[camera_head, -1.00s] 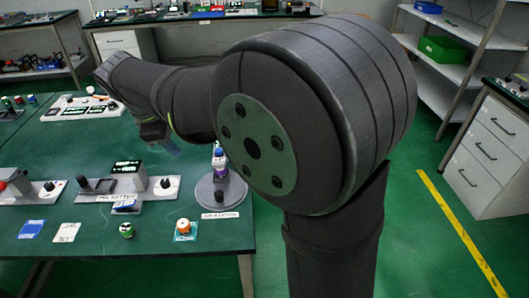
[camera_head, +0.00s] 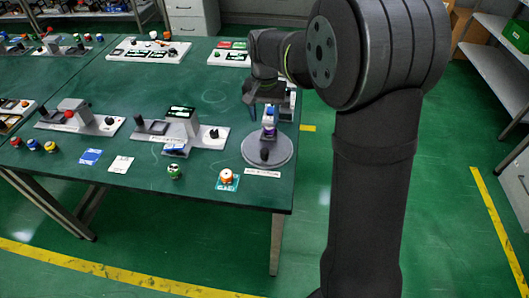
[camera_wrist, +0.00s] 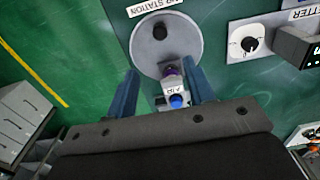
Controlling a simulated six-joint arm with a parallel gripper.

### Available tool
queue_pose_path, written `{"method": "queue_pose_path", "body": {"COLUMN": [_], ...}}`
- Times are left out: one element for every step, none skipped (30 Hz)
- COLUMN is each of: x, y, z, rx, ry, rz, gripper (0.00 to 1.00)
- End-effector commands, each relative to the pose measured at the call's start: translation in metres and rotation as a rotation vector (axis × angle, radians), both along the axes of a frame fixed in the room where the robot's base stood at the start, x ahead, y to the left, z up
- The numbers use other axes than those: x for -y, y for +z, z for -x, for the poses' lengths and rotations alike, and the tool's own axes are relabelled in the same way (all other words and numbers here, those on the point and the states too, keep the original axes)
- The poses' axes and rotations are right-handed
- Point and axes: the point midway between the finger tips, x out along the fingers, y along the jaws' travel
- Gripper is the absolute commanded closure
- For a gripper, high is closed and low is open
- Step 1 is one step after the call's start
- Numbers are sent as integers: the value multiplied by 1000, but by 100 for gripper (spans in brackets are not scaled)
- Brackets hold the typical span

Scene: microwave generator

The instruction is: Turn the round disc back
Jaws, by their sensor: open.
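The round grey disc (camera_head: 281,152) lies near the right end of the green table, behind a printed label strip. It also shows at the top of the wrist view (camera_wrist: 187,38). A black knob (camera_head: 264,155) stands up near the disc's front edge.
Left of the disc is a grey device with a dial and a dark screen (camera_head: 182,120). An orange-and-white piece on a blue card (camera_head: 227,179) and a green jar (camera_head: 175,172) lie in front. White panels (camera_head: 148,50) stand at the back. The table's right edge is close.

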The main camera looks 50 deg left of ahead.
Motion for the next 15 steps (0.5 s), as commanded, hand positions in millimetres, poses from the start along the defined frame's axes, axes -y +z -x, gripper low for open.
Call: {"method": "queue_pose_path", "body": {"x": [0, 1, 1, 1, 1, 1, 1, 1, 1, 1, 1, 1, 1, 1, 1], "y": [-8, -13, -21, -26, -33, -42, -49, -55, -64, -71, -77, -86, -93, -99, -108], "z": [0, 0, 1, 1, 1, 1, 1, 1, 1, 1, 1, 1, 1, 1, 1], "rx": [-1, -1, -1, -1, -1, -1, -1, -1, -1, -1, -1, -1, -1, -1, -1], "ry": [1, 2, 2, 3, 3, 3, 4, 4, 4, 4, 4, 5, 5, 5, 5], "rz": [4, 4, 6, 4, 5, 5, 7, 5, 5, 5, 6, 5, 6, 5, 5], "gripper": [52, 52, 52, 52, 52, 52, 52, 52, 52, 52, 52, 52, 52, 52, 52]}}
